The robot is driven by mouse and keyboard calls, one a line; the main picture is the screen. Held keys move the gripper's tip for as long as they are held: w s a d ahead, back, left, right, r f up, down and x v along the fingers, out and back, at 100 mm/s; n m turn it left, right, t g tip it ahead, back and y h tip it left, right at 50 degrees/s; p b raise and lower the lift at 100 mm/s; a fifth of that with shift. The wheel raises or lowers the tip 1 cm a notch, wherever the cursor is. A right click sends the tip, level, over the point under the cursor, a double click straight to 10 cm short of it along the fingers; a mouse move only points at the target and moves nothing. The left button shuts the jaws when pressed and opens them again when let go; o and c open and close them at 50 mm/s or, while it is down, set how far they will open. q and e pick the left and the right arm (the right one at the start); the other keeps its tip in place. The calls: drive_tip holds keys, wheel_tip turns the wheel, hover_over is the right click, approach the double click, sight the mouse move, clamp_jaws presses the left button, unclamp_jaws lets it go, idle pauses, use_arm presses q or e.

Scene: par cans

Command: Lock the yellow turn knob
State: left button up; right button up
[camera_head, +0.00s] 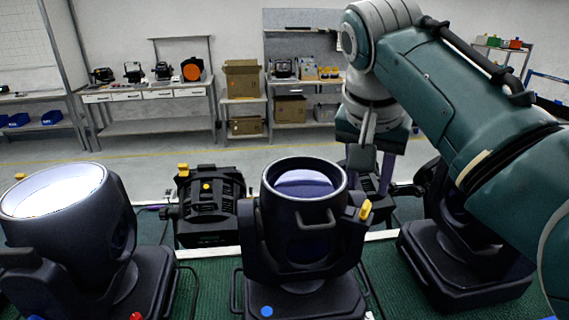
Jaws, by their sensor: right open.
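A black par can (300,225) with an open round top stands in a yoke at the middle front. A yellow turn knob (365,210) sits on the right side of its yoke. My right gripper (369,172) points down behind and above this knob, apart from it in the picture. Its two purple-grey fingers are spread, and nothing shows between them. Another yellow knob (183,170) is on the black fixture (209,207) farther back, and a third (20,176) shows behind the left par can. My left gripper is not in view.
A lit par can (75,225) stands at the left front and another dark fixture (462,255) at the right, partly hidden by my right arm. All stand close together on a green surface (205,285). Workbenches and boxes (242,78) line the far wall beyond open floor.

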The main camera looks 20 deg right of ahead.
sight(366, 205)
drive_tip(key=shift+x, duration=3)
drive_tip(key=shift+r, duration=0.1)
clamp_jaws()
